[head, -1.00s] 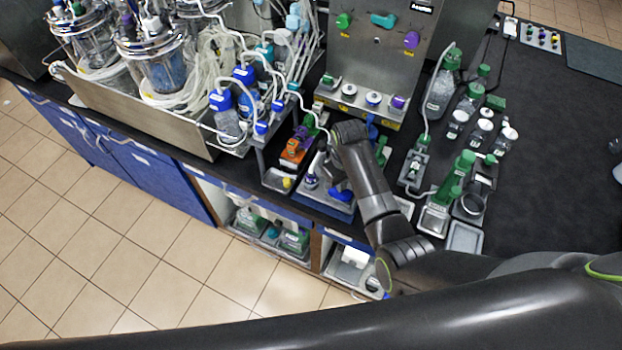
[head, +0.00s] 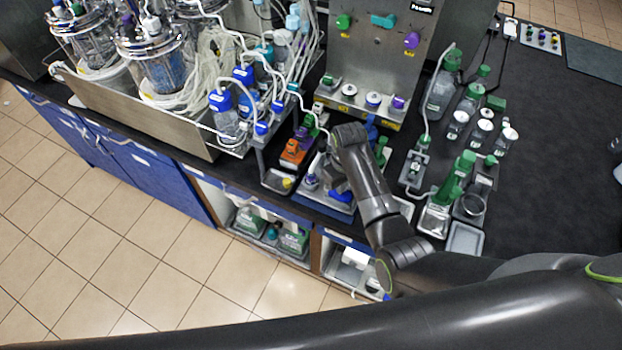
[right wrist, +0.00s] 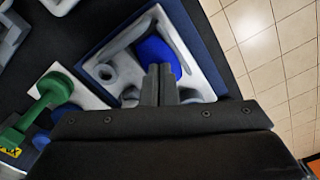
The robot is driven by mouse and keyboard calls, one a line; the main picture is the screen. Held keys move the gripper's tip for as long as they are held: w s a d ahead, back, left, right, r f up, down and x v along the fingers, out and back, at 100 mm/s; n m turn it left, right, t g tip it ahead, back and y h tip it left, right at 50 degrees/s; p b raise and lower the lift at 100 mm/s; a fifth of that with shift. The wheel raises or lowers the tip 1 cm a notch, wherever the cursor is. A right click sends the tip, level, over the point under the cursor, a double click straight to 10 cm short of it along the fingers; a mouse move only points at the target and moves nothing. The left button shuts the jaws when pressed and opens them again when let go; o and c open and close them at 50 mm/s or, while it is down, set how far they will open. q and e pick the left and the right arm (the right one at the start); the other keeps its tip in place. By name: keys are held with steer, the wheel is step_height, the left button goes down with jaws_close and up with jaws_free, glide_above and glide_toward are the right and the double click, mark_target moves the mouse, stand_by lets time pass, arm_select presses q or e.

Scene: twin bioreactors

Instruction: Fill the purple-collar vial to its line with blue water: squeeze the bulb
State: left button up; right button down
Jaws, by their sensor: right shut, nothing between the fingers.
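A blue bulb (head: 341,195) lies on a pale tray with a blue edge (head: 338,213) at the bench's front. It also shows in the right wrist view (right wrist: 155,52), partly hidden behind my fingers. My right gripper (right wrist: 160,72) is shut with nothing between its fingers; its tips overlap the bulb, and I cannot tell whether they touch it. A small vial with a purple-blue collar (head: 311,181) stands on the left part of the same tray. Its line and water level are too small to read. My left gripper is not in view.
An orange device (head: 293,151) stands left of the tray. Green-capped bottles and a green-handled device (head: 458,178) stand to the right. A steel dispenser panel (head: 375,65) rises behind. Bare black bench (head: 560,160) lies far right.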

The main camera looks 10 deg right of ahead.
steer(key=shift+s+f, duration=0.1)
steer(key=shift+f, duration=0.35)
stand_by(0.7)
steer(key=shift+r+p, duration=0.4)
steer(key=shift+r, duration=1)
steer(key=shift+f, duration=0.1)
steer(key=shift+f+b, duration=0.4)
steer(key=shift+f, duration=0.3)
steer(key=shift+r+p, duration=0.45)
steer(key=shift+r, duration=0.4)
steer(key=shift+r, duration=0.1)
